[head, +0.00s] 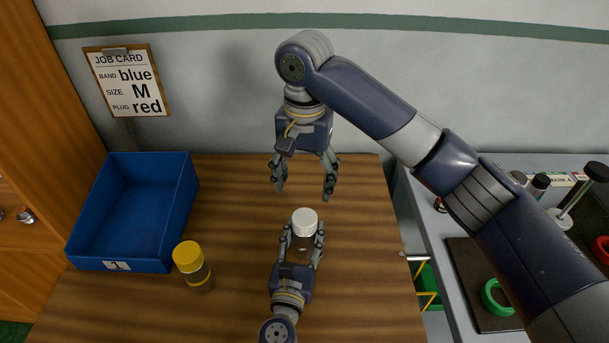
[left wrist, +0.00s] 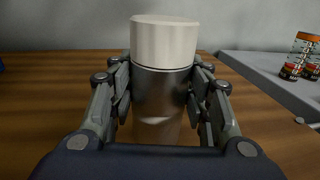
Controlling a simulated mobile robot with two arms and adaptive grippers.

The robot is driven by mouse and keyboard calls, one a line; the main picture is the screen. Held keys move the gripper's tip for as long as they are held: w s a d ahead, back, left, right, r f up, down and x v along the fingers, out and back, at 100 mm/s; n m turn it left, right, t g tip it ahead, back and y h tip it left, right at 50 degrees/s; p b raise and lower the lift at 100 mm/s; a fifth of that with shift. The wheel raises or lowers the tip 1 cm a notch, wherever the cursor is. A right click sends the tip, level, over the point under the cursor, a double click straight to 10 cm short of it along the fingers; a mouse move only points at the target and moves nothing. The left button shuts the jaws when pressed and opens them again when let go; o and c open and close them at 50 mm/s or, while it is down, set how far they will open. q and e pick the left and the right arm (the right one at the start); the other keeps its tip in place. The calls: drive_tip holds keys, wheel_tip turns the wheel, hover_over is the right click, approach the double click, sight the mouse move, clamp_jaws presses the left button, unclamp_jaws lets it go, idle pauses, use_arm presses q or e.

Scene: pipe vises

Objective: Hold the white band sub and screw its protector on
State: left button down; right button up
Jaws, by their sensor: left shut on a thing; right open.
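The sub (head: 304,242) stands upright on the wooden bench, a grey metal cylinder topped by a white protector (head: 305,221). In the left wrist view the sub's metal body (left wrist: 162,92) is between the fingers, and the white protector (left wrist: 163,42) sits straight on it with a thin dark seam. I cannot tell how tightly it is threaded, and no white band shows. My left gripper (head: 304,236) is shut on the sub's body from the near side. My right gripper (head: 304,190) is open and empty, pointing down above and behind the protector.
A yellow-capped sub with a yellow band (head: 193,266) stands to the left. A blue bin (head: 122,266) marked 1 is at the bench's left. A job card (head: 130,82) hangs on the wall. A grey side bench (head: 452,262) at right holds a green ring (head: 496,297).

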drive_tip(key=shift+r, duration=0.4)
use_arm(q)
drive_tip(key=c, duration=0.8)
unclamp_jaws()
drive_tip(key=shift+o, duration=0.2)
drive_tip(key=s, duration=0.4)
drive_tip(key=s+a, duration=0.1)
drive_tip(key=s, duration=0.3)
drive_tip(key=s+a, duration=0.1)
drive_tip(key=s, duration=0.2)
drive_tip(key=shift+s+a, duration=0.2)
drive_tip(key=shift+s, duration=0.2)
